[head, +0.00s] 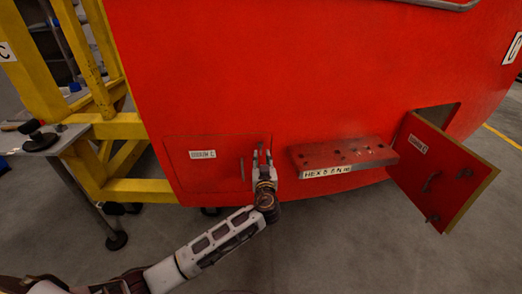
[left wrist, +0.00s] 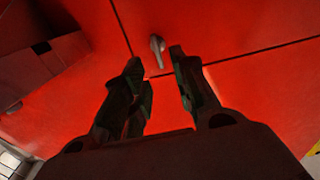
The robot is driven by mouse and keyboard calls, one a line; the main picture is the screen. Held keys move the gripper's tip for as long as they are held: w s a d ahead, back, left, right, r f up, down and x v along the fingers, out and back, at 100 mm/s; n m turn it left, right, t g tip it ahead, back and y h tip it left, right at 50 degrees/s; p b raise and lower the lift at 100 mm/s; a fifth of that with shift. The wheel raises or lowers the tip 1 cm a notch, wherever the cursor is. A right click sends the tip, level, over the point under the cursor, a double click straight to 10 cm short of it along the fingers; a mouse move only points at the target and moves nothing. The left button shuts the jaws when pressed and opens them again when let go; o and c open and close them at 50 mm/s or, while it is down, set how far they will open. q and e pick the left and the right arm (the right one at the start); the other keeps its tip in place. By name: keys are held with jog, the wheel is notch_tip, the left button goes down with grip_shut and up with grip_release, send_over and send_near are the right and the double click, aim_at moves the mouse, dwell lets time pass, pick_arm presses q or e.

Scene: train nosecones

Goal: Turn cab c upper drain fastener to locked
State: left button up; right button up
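The closed red drain panel (head: 215,178) sits low on the red cab wall, with a white label ending in C. A small grey fastener (left wrist: 157,47) sticks out near a corner of panel seams in the left wrist view. In the head view I cannot make it out behind my gripper. My left gripper (head: 262,156) is at the panel's right edge. In the left wrist view my left gripper (left wrist: 160,65) is open, with nothing between its fingers. The fastener lies beyond the gap between the fingertips, apparently not touched. Its locked or unlocked position is unclear. My right gripper is not in view.
A red step box (head: 342,153) with holes and a hex label juts out right of my gripper. Farther right, a red door (head: 440,170) labelled C hangs open. A yellow frame (head: 120,127) and a grey table (head: 50,140) stand at left. Grey floor lies below.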

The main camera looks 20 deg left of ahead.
pick_arm(q)
jog(key=x, duration=0.5)
jog(key=shift+w+a+p, duration=0.15)
jog(key=shift+w+p, duration=0.15)
grip_shut()
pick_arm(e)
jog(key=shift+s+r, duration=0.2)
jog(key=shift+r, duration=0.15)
